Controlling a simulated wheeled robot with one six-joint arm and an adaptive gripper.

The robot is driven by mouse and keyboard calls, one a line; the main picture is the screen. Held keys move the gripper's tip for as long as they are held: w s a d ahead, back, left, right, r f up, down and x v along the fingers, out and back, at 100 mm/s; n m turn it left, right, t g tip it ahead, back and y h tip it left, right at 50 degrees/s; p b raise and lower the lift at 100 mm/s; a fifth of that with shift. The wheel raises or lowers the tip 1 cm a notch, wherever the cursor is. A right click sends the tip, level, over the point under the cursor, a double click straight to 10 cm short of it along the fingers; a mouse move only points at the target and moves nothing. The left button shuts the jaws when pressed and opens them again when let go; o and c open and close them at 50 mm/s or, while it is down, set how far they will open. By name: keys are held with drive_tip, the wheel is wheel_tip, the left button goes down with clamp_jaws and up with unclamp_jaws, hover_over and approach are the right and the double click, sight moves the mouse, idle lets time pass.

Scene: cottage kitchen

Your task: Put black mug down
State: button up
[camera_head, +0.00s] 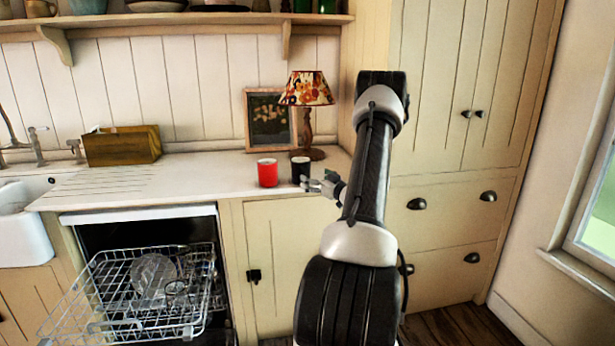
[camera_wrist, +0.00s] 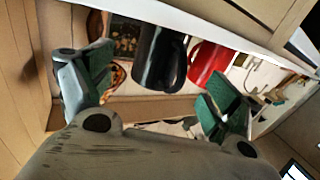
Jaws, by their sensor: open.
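The black mug (camera_head: 300,170) stands upright on the white counter (camera_head: 205,177), just right of a red mug (camera_head: 267,173). My gripper (camera_head: 318,184) is at the counter's front edge, close beside the black mug. In the wrist view my gripper (camera_wrist: 155,90) has its two green-padded fingers spread wide. The black mug (camera_wrist: 160,55) shows beyond and between the fingers, with its handle visible, and neither finger appears to press on it. The red mug (camera_wrist: 207,62) is beside it, partly behind the right finger.
A lamp (camera_head: 306,100) and a framed picture (camera_head: 270,120) stand behind the mugs. A wooden box (camera_head: 121,145) is farther left near the sink (camera_head: 22,222). The open dishwasher's rack (camera_head: 95,300) sticks out below. Bare counter lies left of the red mug. A tall cupboard (camera_head: 470,80) rises at right.

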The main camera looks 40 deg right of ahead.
drive_tip(key=s+a+r+n+g+y, duration=0.1)
drive_tip(key=s+a+r+g+y, duration=0.25)
drive_tip(key=a, duration=0.85)
drive_tip(key=s+a+r+n+g+y, duration=0.2)
drive_tip(key=s+a+r+g+y, duration=0.15)
drive_tip(key=a, duration=0.85)
drive_tip(key=s+a+r+n+g+y, duration=0.15)
drive_tip(key=a+r+y, duration=0.3)
drive_tip(key=a, duration=0.75)
drive_tip(key=s+a+r+g+h, duration=0.1)
drive_tip(key=s+a+g, duration=0.25)
drive_tip(key=s, duration=0.45)
drive_tip(key=s+a+r+g+h, duration=0.1)
drive_tip(key=s+a+g+h, duration=0.1)
drive_tip(key=s+a, duration=0.35)
drive_tip(key=s+d+r+m+h, duration=0.3)
drive_tip(key=s+d+h, duration=0.3)
drive_tip(key=s, duration=0.5)
drive_tip(key=shift+d+t, duration=0.3)
